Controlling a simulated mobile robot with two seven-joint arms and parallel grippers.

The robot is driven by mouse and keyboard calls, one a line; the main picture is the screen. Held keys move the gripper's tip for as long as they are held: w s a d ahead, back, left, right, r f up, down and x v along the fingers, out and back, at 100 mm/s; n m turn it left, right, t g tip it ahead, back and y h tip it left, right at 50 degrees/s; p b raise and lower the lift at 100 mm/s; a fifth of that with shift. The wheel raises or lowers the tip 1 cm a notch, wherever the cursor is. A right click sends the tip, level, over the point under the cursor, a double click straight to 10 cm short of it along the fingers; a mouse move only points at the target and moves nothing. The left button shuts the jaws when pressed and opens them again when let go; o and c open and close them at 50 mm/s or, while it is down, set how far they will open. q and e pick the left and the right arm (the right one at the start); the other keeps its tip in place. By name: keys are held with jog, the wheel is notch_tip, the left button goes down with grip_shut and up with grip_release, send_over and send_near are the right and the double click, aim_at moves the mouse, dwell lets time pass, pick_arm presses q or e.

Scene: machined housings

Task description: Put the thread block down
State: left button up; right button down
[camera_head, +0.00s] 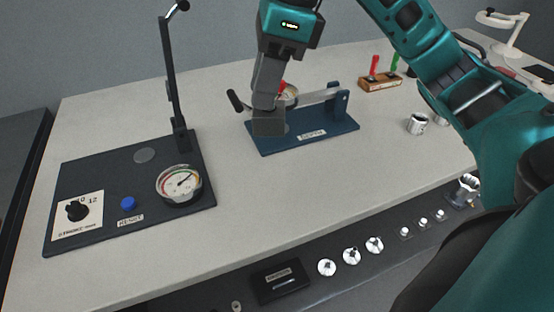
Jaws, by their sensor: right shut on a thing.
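My right gripper (268,122) reaches down over the blue fixture (326,138) marked as a depth station. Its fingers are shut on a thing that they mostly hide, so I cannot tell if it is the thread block. Behind the fingers show part of a round dial (290,94) and a bit of red. A wooden block (380,84) with a red and a green handle stands at the back right of the table, apart from the gripper. My left gripper is not in view.
A dark panel at left (100,222) carries a dial gauge (179,184), a blue button (128,203), a knob and a tall post. A white cup (418,123) stands at right. Round parts (350,256) line the lower front strip. The middle front of the table is bare.

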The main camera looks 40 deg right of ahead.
notch_tip(320, 180, down, 16)
jog(key=b, duration=0.3)
jog(key=shift+r, duration=0.2)
jog(key=shift+f, duration=0.35)
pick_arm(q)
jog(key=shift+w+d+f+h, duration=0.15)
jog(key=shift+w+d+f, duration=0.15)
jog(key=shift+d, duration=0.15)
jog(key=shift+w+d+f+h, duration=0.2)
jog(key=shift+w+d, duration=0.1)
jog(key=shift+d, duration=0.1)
pick_arm(e)
jog(key=shift+f, duration=0.15)
jog(key=c, duration=0.9)
grip_release()
